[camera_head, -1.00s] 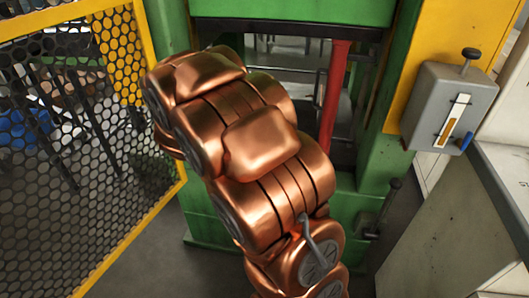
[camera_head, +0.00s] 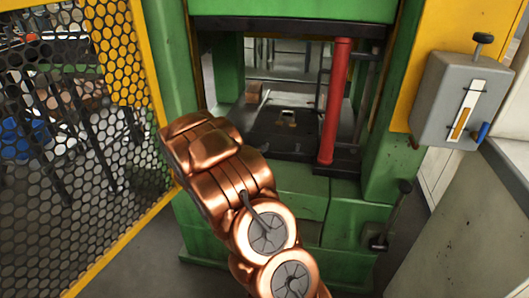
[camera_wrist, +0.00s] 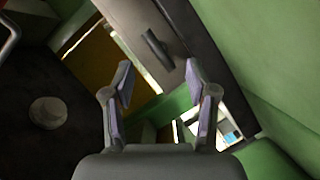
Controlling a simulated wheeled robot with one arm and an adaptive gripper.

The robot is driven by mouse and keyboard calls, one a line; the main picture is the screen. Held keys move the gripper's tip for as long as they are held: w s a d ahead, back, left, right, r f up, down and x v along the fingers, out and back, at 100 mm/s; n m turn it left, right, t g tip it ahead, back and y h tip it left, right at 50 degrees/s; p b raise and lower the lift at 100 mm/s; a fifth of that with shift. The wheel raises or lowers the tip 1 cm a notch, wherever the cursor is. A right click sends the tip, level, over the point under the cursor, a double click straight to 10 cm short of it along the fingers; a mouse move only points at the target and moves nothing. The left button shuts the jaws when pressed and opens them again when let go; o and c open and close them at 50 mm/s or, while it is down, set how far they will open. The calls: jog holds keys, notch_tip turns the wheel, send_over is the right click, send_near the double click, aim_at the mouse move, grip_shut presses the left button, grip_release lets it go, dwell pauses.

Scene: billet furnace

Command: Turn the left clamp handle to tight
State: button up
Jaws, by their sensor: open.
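A short dark bar handle (camera_wrist: 157,48) stands out from a grey plate in the wrist view. It looks like a clamp handle, but I cannot tell from this view whether it is the left one. My gripper (camera_wrist: 160,80) is open and empty. Its two fingers are spread, and the handle shows beyond the tips, roughly between them; they appear apart from it. In the head view my copper arm hides the gripper, and I cannot make out the handle there.
The green press frame (camera_head: 177,100) surrounds a dark bed (camera_head: 262,130) with a red column (camera_head: 334,105). A yellow-framed mesh guard (camera_head: 95,150) stands left. A grey control box (camera_head: 440,95) and a lever (camera_head: 397,208) are at right. A round pale disc (camera_wrist: 48,112) lies left in the wrist view.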

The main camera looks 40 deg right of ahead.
aim_at(267, 146)
jog(key=shift+b+x, duration=0.3)
jog(key=shift+x, duration=2.5)
grip_shut()
